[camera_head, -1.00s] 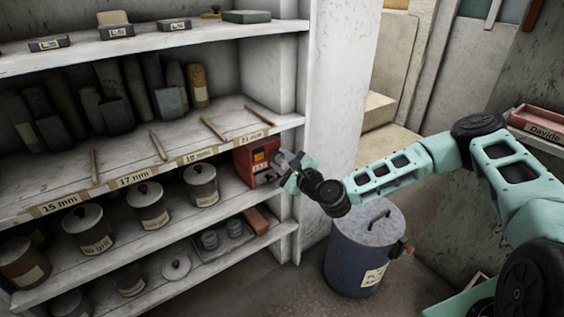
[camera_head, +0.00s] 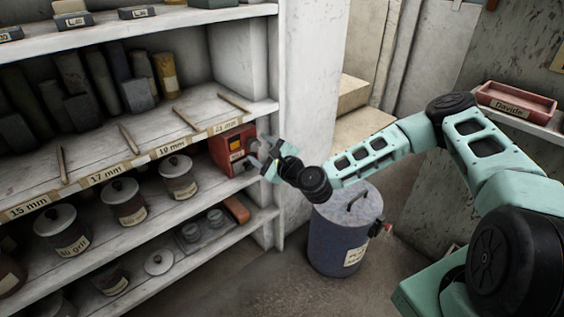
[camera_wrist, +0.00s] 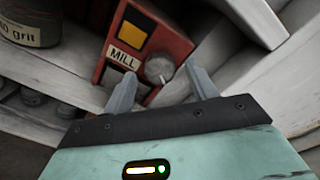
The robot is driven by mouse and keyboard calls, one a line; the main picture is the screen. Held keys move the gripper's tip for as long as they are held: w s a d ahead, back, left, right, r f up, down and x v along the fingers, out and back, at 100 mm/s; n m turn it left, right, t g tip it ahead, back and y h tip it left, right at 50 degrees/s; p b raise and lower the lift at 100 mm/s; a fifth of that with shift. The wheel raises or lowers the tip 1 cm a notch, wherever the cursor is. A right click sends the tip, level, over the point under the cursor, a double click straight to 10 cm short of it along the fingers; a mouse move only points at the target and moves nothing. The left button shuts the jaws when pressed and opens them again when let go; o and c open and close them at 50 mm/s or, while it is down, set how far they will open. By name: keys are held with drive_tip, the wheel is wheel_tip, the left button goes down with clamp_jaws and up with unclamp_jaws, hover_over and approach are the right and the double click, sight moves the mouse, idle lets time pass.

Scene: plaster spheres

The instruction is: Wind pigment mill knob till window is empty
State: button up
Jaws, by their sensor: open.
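The red pigment mill (camera_head: 231,152) stands on the middle shelf at its right end. In the wrist view the mill (camera_wrist: 172,40) shows a "MILL" label, a grey round knob (camera_wrist: 159,68) with a pale mark at its lower side, and a window (camera_wrist: 131,37) showing orange-yellow. My gripper (camera_head: 262,152) is at the mill's front. In the wrist view my gripper (camera_wrist: 160,85) is open, with one finger on either side of the knob and slightly below it. Whether the fingers touch the knob I cannot tell.
Lidded jars (camera_head: 178,178) stand left of the mill. The shelf board (camera_head: 200,128) with wooden sticks is just above it. A blue-grey lidded bin (camera_head: 345,232) stands on the floor below my arm. A pink tray (camera_head: 515,102) labelled "Davide" sits at right.

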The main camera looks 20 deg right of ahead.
drive_tip(key=p+v, duration=0.1)
drive_tip(key=v, duration=1.5)
drive_tip(key=shift+s, duration=0.15)
